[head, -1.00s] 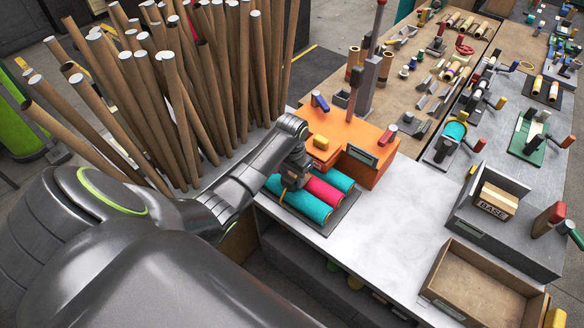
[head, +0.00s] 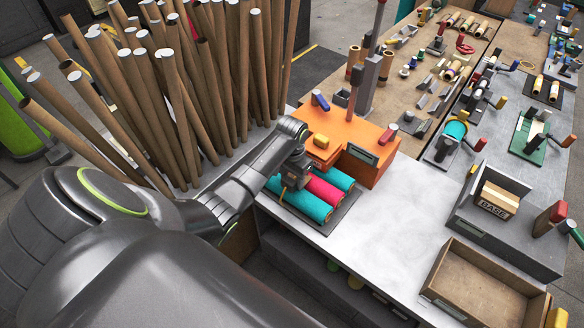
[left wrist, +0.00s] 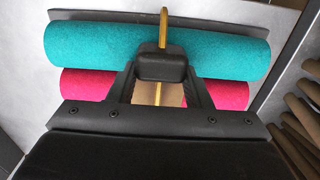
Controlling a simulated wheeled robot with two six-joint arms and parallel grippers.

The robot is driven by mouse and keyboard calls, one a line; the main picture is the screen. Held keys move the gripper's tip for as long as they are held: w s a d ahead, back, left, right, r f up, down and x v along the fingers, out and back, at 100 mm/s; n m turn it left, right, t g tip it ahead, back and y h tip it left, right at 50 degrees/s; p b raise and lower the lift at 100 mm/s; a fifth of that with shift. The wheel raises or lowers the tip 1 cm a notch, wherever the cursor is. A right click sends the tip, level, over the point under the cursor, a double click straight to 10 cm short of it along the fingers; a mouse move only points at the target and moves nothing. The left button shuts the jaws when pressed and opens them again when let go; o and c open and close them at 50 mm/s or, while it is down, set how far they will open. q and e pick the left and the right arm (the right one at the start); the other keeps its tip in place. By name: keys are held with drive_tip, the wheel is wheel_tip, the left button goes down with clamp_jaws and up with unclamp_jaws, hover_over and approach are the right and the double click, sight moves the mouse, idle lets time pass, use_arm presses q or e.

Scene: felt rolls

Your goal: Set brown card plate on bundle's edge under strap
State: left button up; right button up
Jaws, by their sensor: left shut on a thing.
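A bundle of felt rolls lies on a dark tray (head: 338,218) at the counter's edge: teal rolls (head: 300,202) on either side of a pink roll (head: 325,191). My left gripper (head: 291,182) is over the near end of the bundle. In the left wrist view, the left gripper (left wrist: 162,68) is shut on a brown card plate (left wrist: 145,93), which shows partly between its fingers, over the pink roll (left wrist: 80,85). A narrow yellow-brown strap (left wrist: 164,27) crosses the teal roll (left wrist: 100,50). The gripper hides the plate's edge and its contact with the strap. My right gripper is not in view.
An orange machine (head: 365,150) stands just behind the bundle. Many upright brown tubes (head: 190,90) crowd the left of my arm. The pale counter (head: 390,235) is clear right of the bundle. An open wooden tray (head: 480,285) is farther right.

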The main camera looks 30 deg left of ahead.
use_arm(q)
drive_tip(key=shift+f, duration=0.25)
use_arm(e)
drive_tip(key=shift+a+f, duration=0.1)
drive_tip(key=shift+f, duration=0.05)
use_arm(q)
drive_tip(key=o, duration=1.3)
drive_tip(key=shift+c, duration=0.2)
